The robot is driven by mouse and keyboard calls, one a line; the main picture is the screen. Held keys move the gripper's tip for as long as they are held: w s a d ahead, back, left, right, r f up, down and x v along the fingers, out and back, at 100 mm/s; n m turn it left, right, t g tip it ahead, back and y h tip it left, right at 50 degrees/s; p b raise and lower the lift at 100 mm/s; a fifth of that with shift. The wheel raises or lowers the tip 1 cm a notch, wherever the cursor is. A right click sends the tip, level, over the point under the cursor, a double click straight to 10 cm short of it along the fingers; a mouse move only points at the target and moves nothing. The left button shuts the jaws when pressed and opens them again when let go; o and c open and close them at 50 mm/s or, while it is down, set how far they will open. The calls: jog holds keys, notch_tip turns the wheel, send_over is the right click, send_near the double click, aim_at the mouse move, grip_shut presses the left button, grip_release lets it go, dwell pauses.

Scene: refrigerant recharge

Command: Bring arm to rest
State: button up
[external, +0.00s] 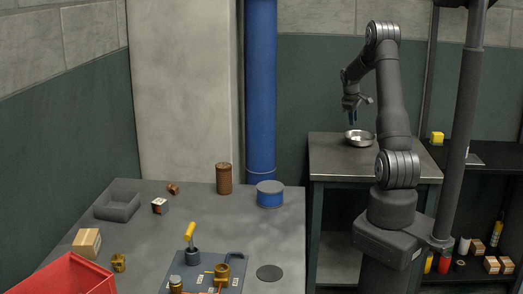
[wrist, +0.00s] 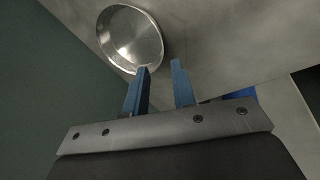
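My arm stands at the right in the external view, bent over a small grey side table (external: 322,160). My gripper (external: 352,122) points down just above a shiny metal bowl (external: 367,141) on that table. In the wrist view my gripper (wrist: 160,67) shows two blue fingers with a gap between them and nothing held. The bowl (wrist: 125,35) lies beyond the fingertips, toward the upper left, and appears empty. I cannot tell the exact height of the fingertips above the bowl.
A dark shelf (external: 485,160) stands right of my arm.

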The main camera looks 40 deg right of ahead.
jog(key=x, duration=1.2)
jog(key=shift+d, duration=0.1)
notch_tip(320, 180, up, 3)
jog(key=shift+f, duration=0.15)
jog(key=shift+r, duration=0.55)
